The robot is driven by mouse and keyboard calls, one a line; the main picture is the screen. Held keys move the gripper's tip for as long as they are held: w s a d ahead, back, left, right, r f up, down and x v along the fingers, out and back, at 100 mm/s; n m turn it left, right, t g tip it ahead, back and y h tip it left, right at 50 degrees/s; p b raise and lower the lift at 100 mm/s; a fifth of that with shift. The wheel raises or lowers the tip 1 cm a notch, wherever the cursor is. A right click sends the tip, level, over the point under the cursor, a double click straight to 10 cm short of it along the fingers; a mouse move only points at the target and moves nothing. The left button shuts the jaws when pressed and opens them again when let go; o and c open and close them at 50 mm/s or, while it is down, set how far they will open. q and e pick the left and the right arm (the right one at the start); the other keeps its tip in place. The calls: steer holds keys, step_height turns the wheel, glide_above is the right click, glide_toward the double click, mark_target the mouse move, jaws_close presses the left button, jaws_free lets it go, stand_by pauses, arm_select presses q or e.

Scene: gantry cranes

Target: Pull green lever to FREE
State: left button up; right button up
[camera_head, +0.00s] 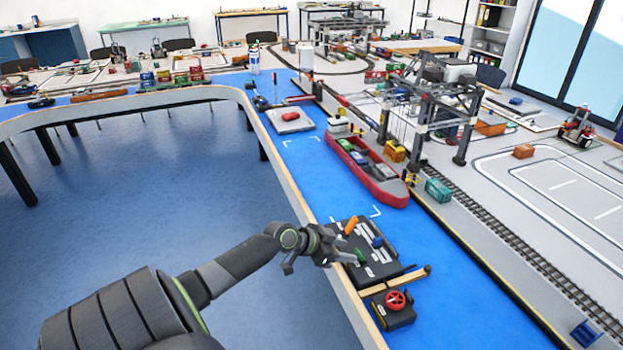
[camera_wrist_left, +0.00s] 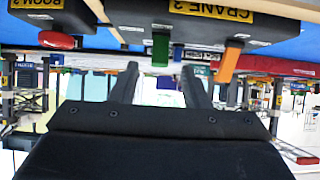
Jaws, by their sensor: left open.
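The green lever (camera_head: 360,257) stands on a dark control box (camera_head: 382,266) at the near end of the blue table strip. An orange lever (camera_head: 350,226) and a blue lever (camera_head: 377,242) are on the same box. In the left wrist view, which is upside down, the green lever (camera_wrist_left: 160,50) shows between the fingers' lines, with the orange lever (camera_wrist_left: 229,62) to its right. My left gripper (camera_head: 340,250) is open and empty, just left of the green lever; contact is not visible. The FREE marking is not readable. My right gripper is not in view.
A box with a red handwheel (camera_head: 397,300) and a wooden bar (camera_head: 395,280) sit just nearer. A red model ship (camera_head: 365,170) lies farther along the blue strip. Model gantry cranes (camera_head: 440,110) and rails stand right. Open floor (camera_head: 150,190) lies left of the table edge.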

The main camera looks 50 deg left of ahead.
arm_select(q)
steer(key=v, duration=1.1)
steer(key=shift+r+b, duration=0.15)
steer(key=shift+b, duration=0.15)
steer(key=shift+s+a, duration=0.1)
steer(key=shift+a, duration=0.05)
stand_by(1.8)
